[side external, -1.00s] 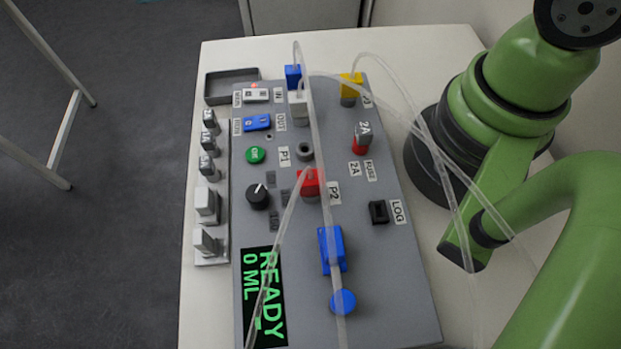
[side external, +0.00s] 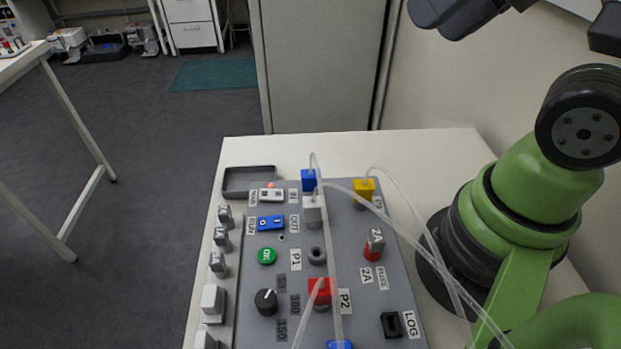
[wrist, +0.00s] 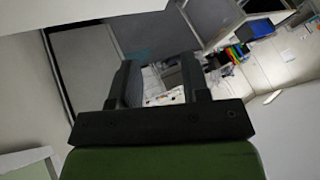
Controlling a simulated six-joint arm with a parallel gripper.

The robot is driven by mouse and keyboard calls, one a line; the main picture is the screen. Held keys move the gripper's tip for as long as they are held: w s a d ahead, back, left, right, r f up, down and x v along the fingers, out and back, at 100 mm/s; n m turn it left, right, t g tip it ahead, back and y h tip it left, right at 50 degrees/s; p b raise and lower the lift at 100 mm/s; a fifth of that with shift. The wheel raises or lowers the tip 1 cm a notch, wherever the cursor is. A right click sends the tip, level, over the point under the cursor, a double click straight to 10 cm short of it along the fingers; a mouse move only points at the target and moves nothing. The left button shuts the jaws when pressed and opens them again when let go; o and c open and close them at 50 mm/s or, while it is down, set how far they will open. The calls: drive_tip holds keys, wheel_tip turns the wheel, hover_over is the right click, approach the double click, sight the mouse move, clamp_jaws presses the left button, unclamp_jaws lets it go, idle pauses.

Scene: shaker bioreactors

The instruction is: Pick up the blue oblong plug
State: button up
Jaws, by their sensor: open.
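My gripper (wrist: 160,70) is open and empty in the wrist view, with its two dark fingers apart. The wrist view looks across the room, with no plug between the fingers. In the side view, the top edge of a blue block (side external: 340,345) shows at the bottom edge, below the red P2 block, with most of it cut off. A smaller blue plug (side external: 309,180) with a clear tube stands at the top of the grey panel (side external: 355,290). I cannot tell for certain which is the oblong plug. Neither is in my gripper.
A yellow plug (side external: 363,192), a red P2 block (side external: 320,292) and a red-grey 2A fuse (side external: 374,244) stand on the panel. Clear tubes (side external: 430,250) loop above it. An empty grey tray (side external: 249,181) is at the back left. Several grey connectors (side external: 219,264) line the left.

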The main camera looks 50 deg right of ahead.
drive_tip(key=o, duration=0.3)
drive_tip(key=shift+w, duration=0.1)
drive_tip(key=m+g+h, duration=0.2)
drive_tip(key=m+g, duration=0.3)
drive_tip(key=g, duration=0.2)
hover_over(310, 173)
drive_tip(key=f, duration=1.2)
drive_tip(key=shift+s+d+f, duration=0.1)
drive_tip(key=shift+s+f, duration=0.05)
drive_tip(key=shift+s, duration=0.05)
wheel_tip(310, 173, down, 4)
drive_tip(key=shift+f, duration=0.15)
drive_tip(key=shift+w+f, duration=0.15)
drive_tip(key=shift+f, duration=2.65)
